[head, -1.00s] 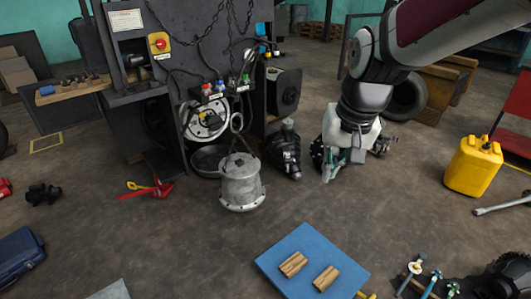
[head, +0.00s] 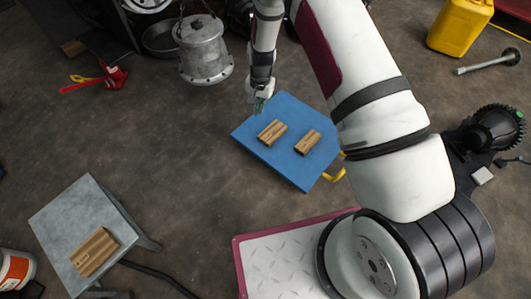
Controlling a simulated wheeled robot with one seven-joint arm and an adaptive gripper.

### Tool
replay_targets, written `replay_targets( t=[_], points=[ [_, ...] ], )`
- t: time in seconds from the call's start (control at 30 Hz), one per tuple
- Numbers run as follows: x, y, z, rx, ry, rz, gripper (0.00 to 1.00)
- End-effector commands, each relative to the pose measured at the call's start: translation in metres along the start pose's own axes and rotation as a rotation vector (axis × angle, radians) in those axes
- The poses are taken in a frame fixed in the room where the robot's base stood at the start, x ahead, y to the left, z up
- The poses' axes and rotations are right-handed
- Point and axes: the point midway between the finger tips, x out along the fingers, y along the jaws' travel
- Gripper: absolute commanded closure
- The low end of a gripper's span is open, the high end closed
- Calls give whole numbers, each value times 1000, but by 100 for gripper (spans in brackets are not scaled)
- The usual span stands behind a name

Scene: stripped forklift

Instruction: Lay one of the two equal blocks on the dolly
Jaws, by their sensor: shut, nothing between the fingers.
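Two similar light-brown wooden blocks lie side by side on a blue flat platform (head: 300,174) in the head view, the left block (head: 272,132) and the right block (head: 307,142). A third, larger-looking wooden block (head: 94,252) lies on a grey flat-topped platform (head: 75,205) at lower left. I cannot tell for sure which platform is the dolly. My gripper (head: 259,104) points down by the blue platform's upper-left edge, up and left of the left block. It is shut and empty. Its height above the platform is hard to judge.
A grey metal canister (head: 204,50) hangs on a chain left of my gripper. A yellow jerrycan (head: 459,25) and a dark toothed gear part (head: 497,127) stand at right. A yellow part (head: 335,175) shows at the blue platform's right corner. Floor between the platforms looks clear.

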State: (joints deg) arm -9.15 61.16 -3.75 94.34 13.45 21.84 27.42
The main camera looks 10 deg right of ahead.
Motion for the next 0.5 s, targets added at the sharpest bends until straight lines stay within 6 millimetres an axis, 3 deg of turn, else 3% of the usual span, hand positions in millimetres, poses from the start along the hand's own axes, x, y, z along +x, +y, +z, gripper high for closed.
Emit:
replay_targets(
  t=[0.03, 0.2, 0.33, 0.5],
  points=[
    [45, 4, 6, 13, -10, 15, 100],
    [138, 17, 19, 59, -19, 42, 100],
    [178, 26, 27, 81, -22, 55, 100],
    [197, 29, 31, 90, -21, 60, 100]
  ],
)
